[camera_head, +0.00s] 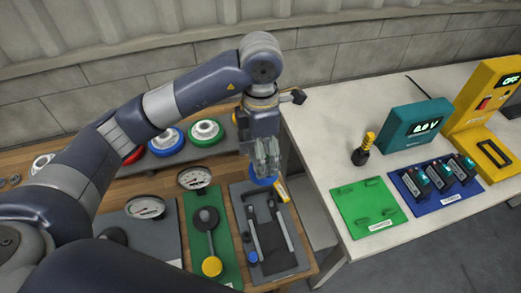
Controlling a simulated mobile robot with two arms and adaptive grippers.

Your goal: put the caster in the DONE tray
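My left gripper (266,170) points down over the far end of a dark grey tray (296,262) on the wooden table. A blue round part (263,181) shows right below its fingertips, partly hidden by them. I cannot tell whether the fingers are shut on it or just above it. A yellow tag-like piece (282,190) is beside it. The tray holds dark long parts with light ends. I cannot tell for sure which thing is the caster. The small labels are too small to read, so I cannot tell which tray is DONE. My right gripper is not in view.
Two dial gauges (194,177) and a green board (226,262) are left of the tray. The white table (330,130) holds a green mat (365,206), a blue mat (419,207), a teal meter (415,128) and a yellow machine (485,95).

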